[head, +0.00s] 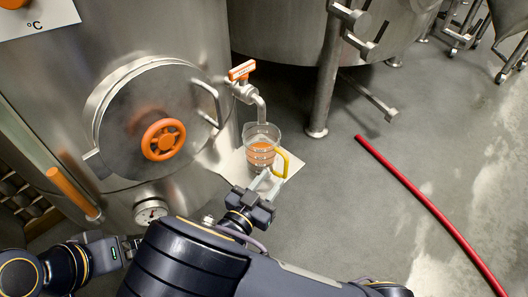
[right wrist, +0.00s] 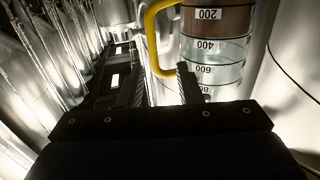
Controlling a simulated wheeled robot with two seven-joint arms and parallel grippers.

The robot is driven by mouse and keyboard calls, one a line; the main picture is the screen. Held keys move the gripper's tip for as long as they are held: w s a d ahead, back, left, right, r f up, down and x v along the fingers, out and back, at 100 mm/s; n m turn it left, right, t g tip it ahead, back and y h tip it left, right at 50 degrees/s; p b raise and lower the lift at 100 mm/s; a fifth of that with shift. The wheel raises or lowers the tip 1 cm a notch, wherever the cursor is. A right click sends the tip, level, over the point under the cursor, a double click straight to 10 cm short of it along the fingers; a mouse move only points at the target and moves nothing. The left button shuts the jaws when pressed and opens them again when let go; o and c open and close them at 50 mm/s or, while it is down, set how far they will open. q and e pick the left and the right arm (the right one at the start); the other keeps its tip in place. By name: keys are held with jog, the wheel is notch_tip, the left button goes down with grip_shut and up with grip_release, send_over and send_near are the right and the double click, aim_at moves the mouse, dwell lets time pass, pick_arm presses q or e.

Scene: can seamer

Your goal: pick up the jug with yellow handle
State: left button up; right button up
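The clear jug with the yellow handle (head: 262,146) stands on a pale plate under the tap. Orange-brown liquid shows inside it. Its yellow handle (head: 286,164) faces to the right and toward me. In the right wrist view the handle (right wrist: 153,38) reaches between the two fingers, and the jug's marked wall (right wrist: 215,50) is beside the right finger. My right gripper (head: 266,184) is open at the handle; the fingers stand apart, and I cannot tell whether either touches it. My left gripper (head: 130,247) is low at the left, partly hidden, away from the jug.
The tap with an orange lever (head: 242,70) has its spout right above the jug. A steel tank with a round hatch (head: 150,110) stands close at left. A tank leg (head: 325,80) stands behind to the right. A red hose (head: 430,205) lies on otherwise clear floor at right.

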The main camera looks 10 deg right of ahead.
aim_at(285, 165)
jog(key=x, duration=0.2)
jog(key=p+x, duration=0.1)
jog(key=x, duration=0.1)
jog(key=r+p+x, duration=0.1)
jog(key=x, duration=0.1)
jog(key=shift+s+d, duration=0.1)
jog(key=shift+d, duration=0.45)
jog(key=shift+w+d+f, duration=0.1)
jog(key=shift+w+d, duration=0.1)
jog(key=shift+w, duration=0.15)
grip_shut()
